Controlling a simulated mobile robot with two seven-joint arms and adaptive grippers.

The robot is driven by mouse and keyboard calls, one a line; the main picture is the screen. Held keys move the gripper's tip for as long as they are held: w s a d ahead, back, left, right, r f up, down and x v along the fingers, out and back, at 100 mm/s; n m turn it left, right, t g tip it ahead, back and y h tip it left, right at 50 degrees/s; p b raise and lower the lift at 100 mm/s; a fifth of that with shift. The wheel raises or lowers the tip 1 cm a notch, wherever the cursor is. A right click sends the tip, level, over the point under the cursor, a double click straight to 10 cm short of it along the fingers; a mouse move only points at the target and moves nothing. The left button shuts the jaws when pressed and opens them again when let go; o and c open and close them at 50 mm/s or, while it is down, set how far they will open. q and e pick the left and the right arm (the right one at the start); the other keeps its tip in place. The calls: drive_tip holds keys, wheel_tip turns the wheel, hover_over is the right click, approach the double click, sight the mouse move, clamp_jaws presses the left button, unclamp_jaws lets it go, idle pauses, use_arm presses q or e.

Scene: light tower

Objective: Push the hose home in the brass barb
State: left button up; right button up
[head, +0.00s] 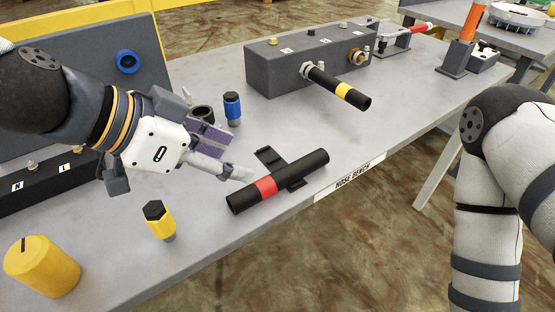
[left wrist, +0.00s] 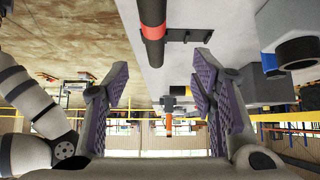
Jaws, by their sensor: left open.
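A black hose with a red band (head: 266,187) lies across a black cradle (head: 268,158) on the bench, near its front edge. It also shows at the top of the left wrist view (left wrist: 152,32). The brass barb (head: 357,57) sits at the right end of the dark grey box's front face, with no hose on it. A black hose with a yellow band (head: 343,90) is on the silver fitting (head: 306,70) at that box's left end. My left gripper (head: 235,155) is open and empty, just left of the cradle and red-banded hose. My right gripper is out of view.
A yellow cylinder (head: 42,265) is at the front left.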

sight(274, 177)
use_arm(q)
drive_tip(key=b+x, duration=0.1)
drive_tip(key=x, duration=0.6)
drive_tip(key=s+b+x, duration=0.1)
drive_tip(key=x, duration=0.2)
drive_tip(key=shift+w+d+f+b, duration=0.1)
drive_tip(key=shift+d+f+b, duration=0.1)
drive_tip(key=shift+f+b, duration=0.25)
drive_tip(key=shift+w+d+f, duration=0.1)
drive_tip(key=shift+d+f, duration=0.05)
drive_tip(key=shift+r, duration=0.2)
clamp_jaws()
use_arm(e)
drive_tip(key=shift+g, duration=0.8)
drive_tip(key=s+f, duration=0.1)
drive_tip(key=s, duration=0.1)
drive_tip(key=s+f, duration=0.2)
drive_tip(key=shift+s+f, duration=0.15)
